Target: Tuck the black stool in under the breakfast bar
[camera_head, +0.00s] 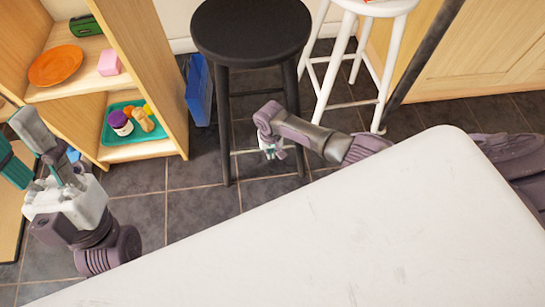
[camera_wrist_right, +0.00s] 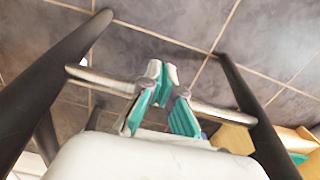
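The black stool (camera_head: 250,30) stands upright in the head view, its round seat at the top centre and its legs on dark tiles. My right gripper (camera_head: 272,151) is low among the stool's legs, beside a pale metal rung. In the right wrist view, my right gripper's (camera_wrist_right: 166,105) teal-padded fingers are close together and overlap the rung (camera_wrist_right: 98,80). They hide its middle, so I cannot tell whether they hold it. My left gripper (camera_head: 42,160) is open and empty at the left, away from the stool. I cannot identify the breakfast bar with certainty.
A white stool (camera_head: 340,55) stands close right of the black one. A wooden shelf unit (camera_head: 155,75) with a teal tray (camera_head: 125,137) is at the left. A blue bin (camera_head: 199,92) stands beside it. A dark post (camera_head: 425,50) and wooden panels (camera_head: 480,55) are at the right.

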